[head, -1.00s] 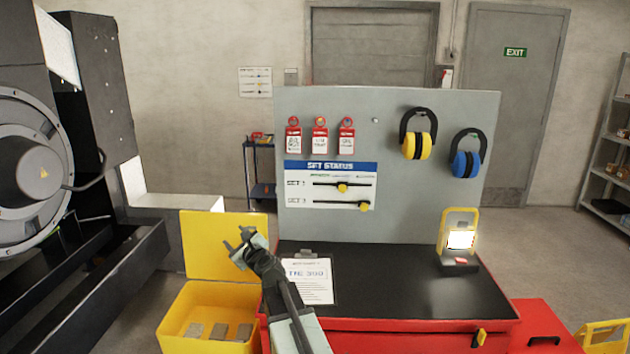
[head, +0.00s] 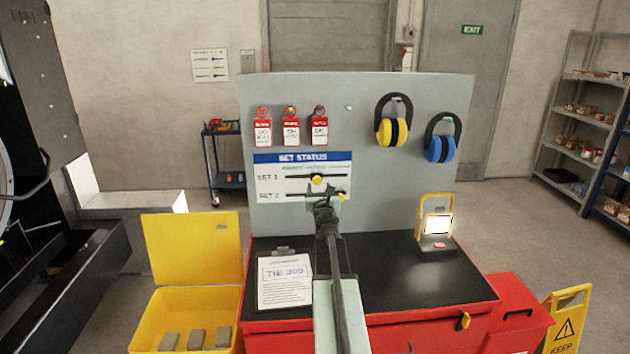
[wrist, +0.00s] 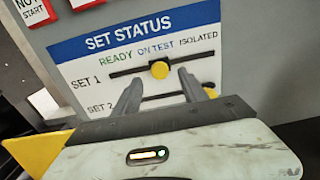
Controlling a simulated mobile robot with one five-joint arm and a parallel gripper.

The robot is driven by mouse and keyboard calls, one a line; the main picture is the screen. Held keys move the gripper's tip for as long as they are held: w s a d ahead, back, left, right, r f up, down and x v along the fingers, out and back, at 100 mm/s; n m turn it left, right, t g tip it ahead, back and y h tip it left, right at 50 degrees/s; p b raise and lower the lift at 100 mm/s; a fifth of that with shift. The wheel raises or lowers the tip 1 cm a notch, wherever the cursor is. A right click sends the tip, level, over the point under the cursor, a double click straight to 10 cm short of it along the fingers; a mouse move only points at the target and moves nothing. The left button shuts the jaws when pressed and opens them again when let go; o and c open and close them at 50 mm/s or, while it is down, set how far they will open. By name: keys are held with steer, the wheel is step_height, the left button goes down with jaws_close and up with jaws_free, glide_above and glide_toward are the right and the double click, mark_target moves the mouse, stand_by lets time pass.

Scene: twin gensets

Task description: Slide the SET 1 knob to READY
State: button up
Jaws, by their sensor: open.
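The SET STATUS board (head: 275,184) is on the grey panel, with READY, ON TEST and ISOLATED marked left to right. The SET 1 knob (head: 317,180) is yellow and sits on its dark slot at about ON TEST; it also shows in the wrist view (wrist: 160,69). The SET 2 knob (wrist: 210,90) is farther right on the lower slot, partly behind a finger. My gripper (head: 325,204) is in front of the board, just below the SET 1 knob. In the wrist view its open fingers (wrist: 158,92) point at the board, with the SET 1 knob above and between their tips, apart from them.
Red tags (head: 291,130) hang above the board, and yellow (head: 392,130) and blue (head: 440,148) ear defenders to its right. A clipboard (head: 285,284) and a lit lamp (head: 437,226) are on the black bench top. An open yellow box (head: 150,318) stands left.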

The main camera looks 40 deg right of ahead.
mark_target(317, 181)
steer(key=x, duration=0.7)
steer(key=shift+w+d, duration=0.1)
steer(key=shift+w, duration=0.15)
jaws_close()
